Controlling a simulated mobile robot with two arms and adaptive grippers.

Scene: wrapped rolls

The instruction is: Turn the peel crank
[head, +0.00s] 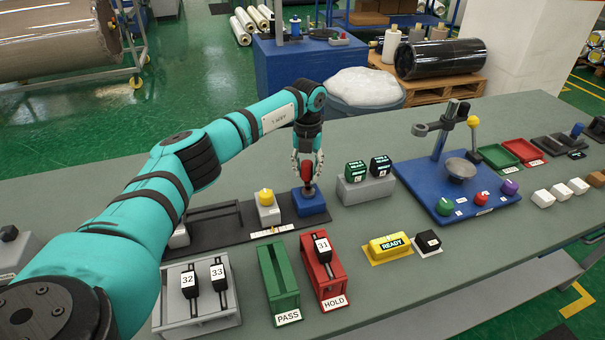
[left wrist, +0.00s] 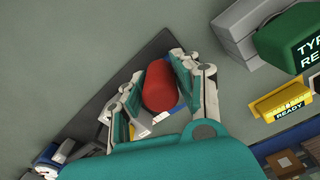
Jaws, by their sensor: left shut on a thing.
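A red handle (head: 307,173) stands on a dark stem above a small blue block (head: 311,204), at the right end of a dark base plate. It looks like the peel crank, though no label on it can be read. My left gripper (head: 307,168) reaches down from above and is shut on the red handle. In the left wrist view the red handle (left wrist: 160,87) sits between the two fingers of my left gripper (left wrist: 155,85). The stem is mostly hidden there. My right gripper is not in view.
In front are a green PASS rack (head: 278,284) and red HOLD rack (head: 323,272). A blue station (head: 455,185) stands right.

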